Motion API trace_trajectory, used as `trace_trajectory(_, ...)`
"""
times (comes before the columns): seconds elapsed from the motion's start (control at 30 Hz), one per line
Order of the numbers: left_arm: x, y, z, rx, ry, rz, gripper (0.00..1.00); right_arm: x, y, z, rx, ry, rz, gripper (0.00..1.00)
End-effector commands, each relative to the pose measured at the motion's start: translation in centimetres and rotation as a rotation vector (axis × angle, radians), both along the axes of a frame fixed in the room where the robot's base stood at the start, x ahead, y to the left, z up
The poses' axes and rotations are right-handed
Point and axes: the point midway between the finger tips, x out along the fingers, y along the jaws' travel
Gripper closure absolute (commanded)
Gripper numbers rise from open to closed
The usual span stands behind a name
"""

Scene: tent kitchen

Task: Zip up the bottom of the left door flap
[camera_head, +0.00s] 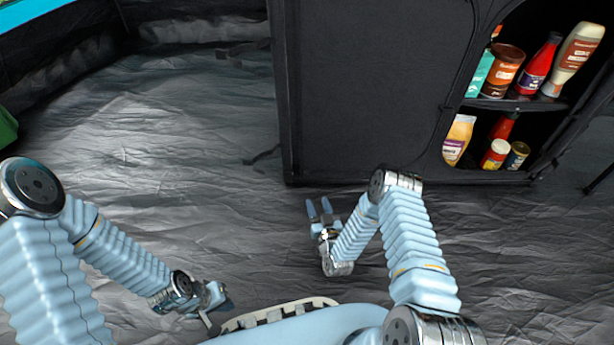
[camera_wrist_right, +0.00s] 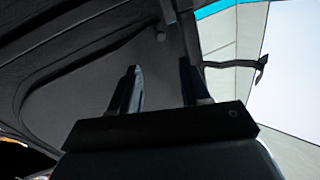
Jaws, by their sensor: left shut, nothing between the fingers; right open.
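The black fabric cabinet (camera_head: 350,80) stands at the back right. I cannot tell for sure which part of it is the left door flap, and no zip slider can be made out. My right gripper (camera_head: 319,208) is open and empty, low in front of the cabinet's lower left corner and apart from it. In the right wrist view the two fingers (camera_wrist_right: 158,88) point up towards a grey panel with a dark curved edge (camera_wrist_right: 85,60); nothing is between them. My left gripper (camera_head: 224,299) is shut and empty, low over the floor at the lower left, away from the cabinet.
The cabinet's right opening shows shelves with several bottles and jars, among them a red bottle (camera_head: 540,65). A dark strap (camera_wrist_right: 240,64) hangs beside the panel in the wrist view. The wrinkled grey floor (camera_head: 150,150) left of the cabinet is clear.

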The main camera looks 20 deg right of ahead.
Motion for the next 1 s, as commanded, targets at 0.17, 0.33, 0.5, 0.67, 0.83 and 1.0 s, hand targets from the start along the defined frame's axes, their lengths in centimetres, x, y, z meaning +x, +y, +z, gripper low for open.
trace_trajectory(0.17,0.0,0.0,-1.0,0.000,-0.002,0.001,1.00,3.4,0.0,-0.2,0.000,-0.003,0.001,0.53)
trace_trajectory(0.33,0.1,0.0,-2.0,0.001,-0.003,0.002,1.00,7.4,-0.1,-0.2,0.000,-0.002,-0.001,0.53)
trace_trajectory(0.5,0.1,0.0,-2.8,0.001,-0.005,0.003,1.00,10.7,-0.1,-0.2,0.002,0.000,0.001,0.53)
trace_trajectory(0.67,0.2,0.1,-3.1,0.002,-0.007,0.004,1.00,12.5,-0.2,-0.1,0.002,0.002,0.000,0.53)
trace_trajectory(0.83,0.2,0.1,-3.2,0.002,-0.007,0.004,1.00,13.0,-0.2,0.0,0.002,0.003,0.000,0.53)
trace_trajectory(1.0,0.2,0.1,-3.2,0.002,-0.007,0.004,1.00,13.0,-0.2,0.0,0.002,0.004,0.001,0.53)
